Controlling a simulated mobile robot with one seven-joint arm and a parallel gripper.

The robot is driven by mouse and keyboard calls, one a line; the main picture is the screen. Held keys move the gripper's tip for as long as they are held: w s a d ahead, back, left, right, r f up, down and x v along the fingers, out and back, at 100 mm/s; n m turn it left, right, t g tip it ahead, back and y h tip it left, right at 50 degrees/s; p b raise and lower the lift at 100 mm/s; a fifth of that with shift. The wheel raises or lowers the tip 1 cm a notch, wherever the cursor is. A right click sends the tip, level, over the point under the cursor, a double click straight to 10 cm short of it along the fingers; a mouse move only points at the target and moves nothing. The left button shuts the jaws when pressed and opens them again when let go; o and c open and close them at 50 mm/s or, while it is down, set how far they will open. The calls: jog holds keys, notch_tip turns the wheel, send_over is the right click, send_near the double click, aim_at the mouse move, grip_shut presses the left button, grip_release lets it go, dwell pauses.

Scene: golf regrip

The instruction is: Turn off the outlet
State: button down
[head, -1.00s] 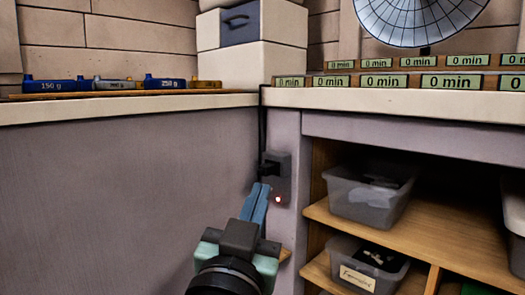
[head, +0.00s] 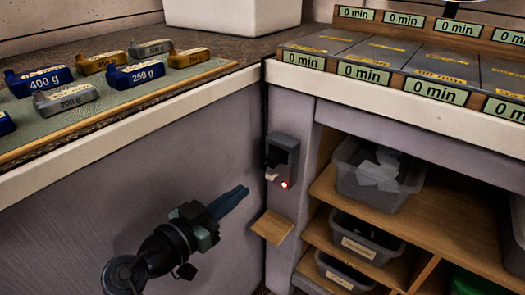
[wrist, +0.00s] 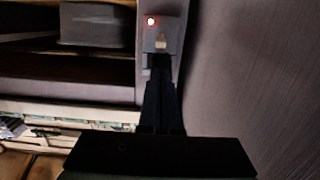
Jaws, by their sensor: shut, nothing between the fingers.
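The outlet (head: 281,150) is a dark grey box on the narrow grey post below the counter corner. A black plug and cord are at its upper part. A small pale switch (head: 271,175) sits low on it, beside a glowing red light (head: 285,184). My gripper (head: 244,190) is shut and empty, its blue fingers pointing at the outlet from the lower left, apart from it. In the wrist view the outlet (wrist: 166,32) with its lit red light and pale switch is just beyond the dark fingertips (wrist: 159,82).
A small wooden ledge (head: 272,226) sticks out below the outlet. Shelves with clear bins (head: 378,178) are to the right. The left counter holds labelled weights (head: 135,75) on a mat; the right counter holds boxes with "0 min" labels (head: 364,72). The grey panel (head: 140,185) is on the left.

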aim_at(273, 176)
dwell(0.3)
jog(key=b+x, duration=0.3)
jog(key=x, duration=0.7)
jog(key=shift+f+b, duration=0.15)
jog(key=shift+b, duration=0.2)
jog(key=shift+s+b, duration=0.1)
jog(key=shift+b, duration=0.65)
